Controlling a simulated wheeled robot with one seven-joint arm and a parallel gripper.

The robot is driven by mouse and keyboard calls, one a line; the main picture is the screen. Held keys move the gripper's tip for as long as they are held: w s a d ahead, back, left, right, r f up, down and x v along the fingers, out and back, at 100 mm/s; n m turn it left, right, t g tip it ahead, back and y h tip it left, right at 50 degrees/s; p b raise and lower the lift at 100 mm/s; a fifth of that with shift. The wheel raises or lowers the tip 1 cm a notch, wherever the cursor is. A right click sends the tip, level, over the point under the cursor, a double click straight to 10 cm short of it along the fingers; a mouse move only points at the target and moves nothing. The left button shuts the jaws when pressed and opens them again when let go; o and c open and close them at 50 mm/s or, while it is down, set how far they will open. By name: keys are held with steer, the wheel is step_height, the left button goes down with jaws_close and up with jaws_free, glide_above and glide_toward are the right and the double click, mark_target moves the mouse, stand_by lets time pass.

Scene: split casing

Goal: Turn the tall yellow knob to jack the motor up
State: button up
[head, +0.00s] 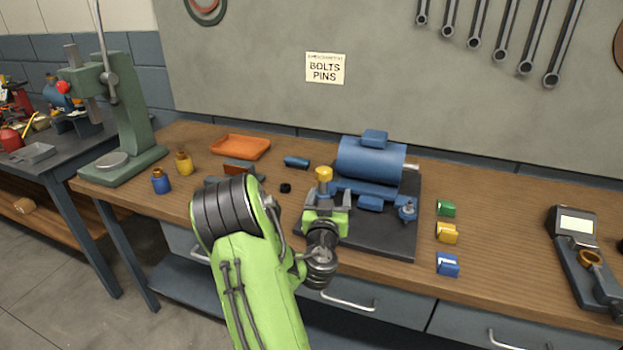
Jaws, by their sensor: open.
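Green (446,208), yellow (447,232) and blue (447,264) blocks lie right of the plate. An orange tray (240,147), small bottles (161,181) and a green press (128,130) stand left. A handheld meter (575,222) lies far right. Bare bench lies between blocks and meter.

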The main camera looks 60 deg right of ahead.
mark_target(324, 168)
steer(key=shift+t+y, duration=0.5)
steer(key=shift+t, duration=0.3)
steer(key=p+x, duration=0.4)
steer(key=p, duration=0.1)
steer(key=w+p+x, duration=0.1)
steer(key=p+x, duration=0.4)
steer(key=p, duration=0.1)
steer(key=p+x, duration=0.5)
steer(key=shift+w+a, duration=0.25)
steer(key=shift+a, duration=0.05)
steer(key=shift+w+d+f+p, duration=0.2)
steer(key=shift+d+p, duration=0.1)
